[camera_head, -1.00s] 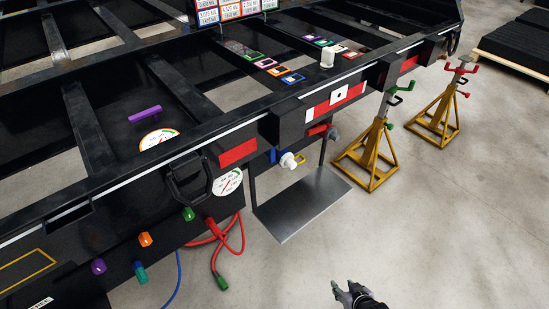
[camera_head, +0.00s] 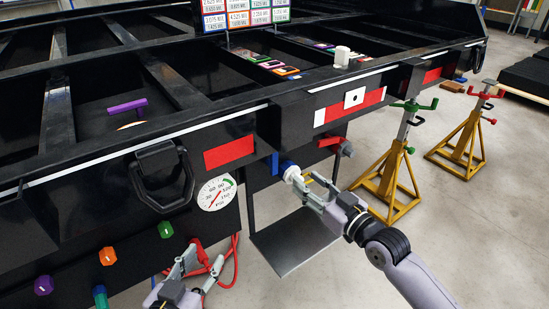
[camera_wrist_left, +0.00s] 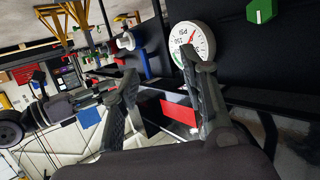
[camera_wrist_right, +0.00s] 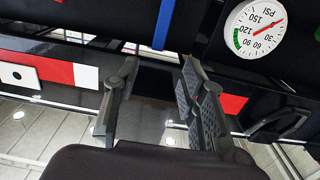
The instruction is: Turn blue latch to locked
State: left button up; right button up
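A blue latch handle (camera_head: 274,163) hangs upright below the trailer's side rail in the head view. Beside it is a white round knob with a blue part behind (camera_head: 288,168). The blue handle also shows as a strip ahead of my right gripper in the right wrist view (camera_wrist_right: 163,24). My right gripper (camera_head: 301,181) is near the knob, its fingertips overlapping it in the head view; contact cannot be told. Its fingers are apart and empty in the right wrist view (camera_wrist_right: 158,72). My left gripper (camera_head: 198,264) is low, below the gauge, open and empty (camera_wrist_left: 160,75).
A white pressure gauge (camera_head: 217,193) and a black handle (camera_head: 162,177) are on the trailer side. A red latch handle (camera_head: 330,141) is to the right. A grey plate (camera_head: 293,243) hangs below. Yellow jack stands (camera_head: 390,175) stand at right.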

jog(key=b, duration=0.2)
send_near(275, 155)
jog(key=x, duration=0.4)
jog(key=shift+w+f, duration=0.1)
jog(key=shift+w, duration=0.05)
jog(key=b+x, duration=0.1)
jog(key=x, duration=0.5)
jog(key=shift+b, duration=0.4)
pick_arm(q)
jog(key=s+r+t+h, duration=0.1)
jog(key=r+t, duration=0.4)
jog(key=r, duration=0.3)
jog(key=s+d+r+t+h, duration=0.1)
jog(key=s+r+t+h, duration=0.1)
jog(key=r+t, duration=0.4)
jog(key=shift+d+r+h, duration=0.3)
jog(key=shift+r, duration=1.1)
pick_arm(e)
jog(key=shift+w+a, duration=0.15)
jog(key=shift+w, duration=0.05)
grip_shut()
